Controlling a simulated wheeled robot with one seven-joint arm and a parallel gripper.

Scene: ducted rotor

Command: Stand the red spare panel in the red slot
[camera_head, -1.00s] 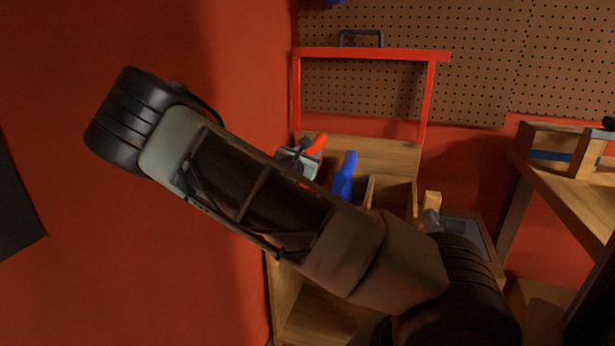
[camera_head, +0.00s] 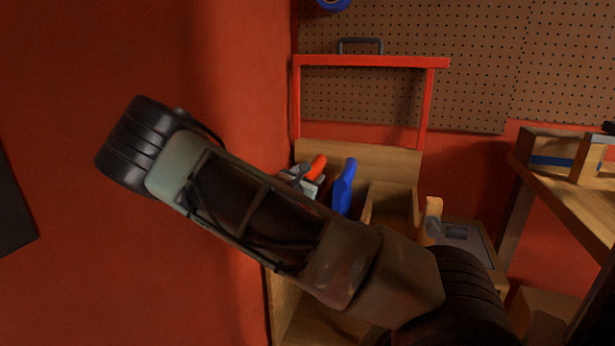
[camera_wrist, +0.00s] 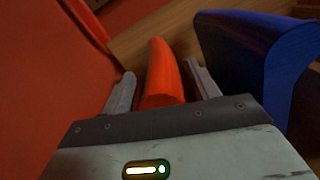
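The red spare panel (camera_head: 318,166) stands at the left of the wooden cart, left of a blue upright piece (camera_head: 345,187). In the wrist view the red panel (camera_wrist: 164,75) rises between the two fingers of my gripper (camera_wrist: 162,78), with a narrow gap showing on each side. My gripper (camera_head: 302,173) looks open around it. The blue piece (camera_wrist: 258,60) is just right of the right finger. The panel's lower end and the red slot are hidden behind my arm, so I cannot tell how the panel is seated.
The cart has a red frame (camera_head: 372,61) and a wooden back board (camera_head: 360,160). A red wall (camera_head: 240,50) is close on the left. A wooden-handled tool (camera_head: 433,215) and a grey-topped box (camera_head: 468,238) are to the right. A wooden bench (camera_head: 570,195) stands at far right.

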